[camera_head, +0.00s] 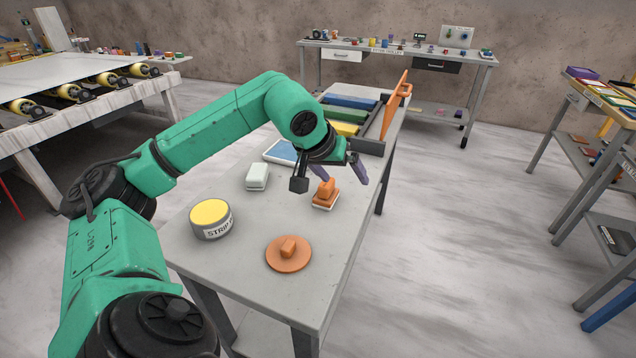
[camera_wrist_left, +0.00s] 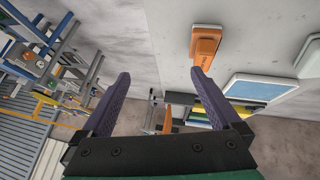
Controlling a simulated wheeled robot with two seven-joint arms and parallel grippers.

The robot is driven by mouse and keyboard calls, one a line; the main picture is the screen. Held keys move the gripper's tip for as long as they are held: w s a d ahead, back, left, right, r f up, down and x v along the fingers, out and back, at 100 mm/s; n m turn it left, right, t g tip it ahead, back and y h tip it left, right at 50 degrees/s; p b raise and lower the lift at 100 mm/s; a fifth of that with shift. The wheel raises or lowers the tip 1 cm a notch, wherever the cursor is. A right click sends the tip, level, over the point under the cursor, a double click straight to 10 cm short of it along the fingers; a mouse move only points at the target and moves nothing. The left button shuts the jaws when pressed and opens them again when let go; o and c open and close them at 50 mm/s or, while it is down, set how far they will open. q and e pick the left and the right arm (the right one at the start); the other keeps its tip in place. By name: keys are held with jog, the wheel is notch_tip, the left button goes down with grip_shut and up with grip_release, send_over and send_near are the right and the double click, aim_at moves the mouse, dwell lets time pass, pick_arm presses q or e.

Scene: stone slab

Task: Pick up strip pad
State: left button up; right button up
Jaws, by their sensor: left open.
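A grey round tin (camera_head: 211,222) with a yellow top and a partly visible "STRIP" label stands at the left of the grey slab table. An orange round pad (camera_head: 288,257) with a knob lies flat near the front edge. An orange-handled block (camera_head: 326,192) with a white base lies further back; it also shows in the left wrist view (camera_wrist_left: 205,45). I cannot tell for sure which of these is the strip pad. My left gripper (camera_head: 343,179), with purple fingers, is open and empty above and beside the orange-handled block. In the left wrist view, its fingers (camera_wrist_left: 160,74) are wide apart. My right gripper is not in view.
A white block (camera_head: 257,177) and a blue-topped tray (camera_head: 280,151) lie at the table's left side. A dark rack with coloured bars (camera_head: 372,143) and an upright orange panel (camera_head: 396,103) stand at the far end. The front right of the table is clear.

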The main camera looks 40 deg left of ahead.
aim_at(329, 186)
pick_arm(q)
jog(key=s+a+r+y, duration=0.1)
jog(key=s+a+y, duration=0.1)
jog(key=a, duration=0.4)
jog(key=shift+g, duration=0.4)
jog(key=x, duration=0.5)
jog(key=shift+w+d+f+p, duration=0.25)
jog(key=shift+w+p, duration=0.15)
jog(key=p+x, duration=0.1)
jog(key=x, duration=0.7)
jog(key=shift+a+f+p, duration=0.1)
jog(key=shift+a+p, duration=0.1)
jog(key=shift+p, duration=0.15)
jog(key=shift+w+f, duration=0.1)
jog(key=shift+f, duration=0.05)
jog(key=c, duration=1.5)
jog(key=shift+r, duration=0.25)
jog(key=shift+c, duration=0.2)
notch_tip(329, 186, up, 20)
jog(key=p, duration=0.1)
jog(key=o, duration=0.7)
jog(key=shift+f, duration=0.15)
jog(key=c, duration=0.4)
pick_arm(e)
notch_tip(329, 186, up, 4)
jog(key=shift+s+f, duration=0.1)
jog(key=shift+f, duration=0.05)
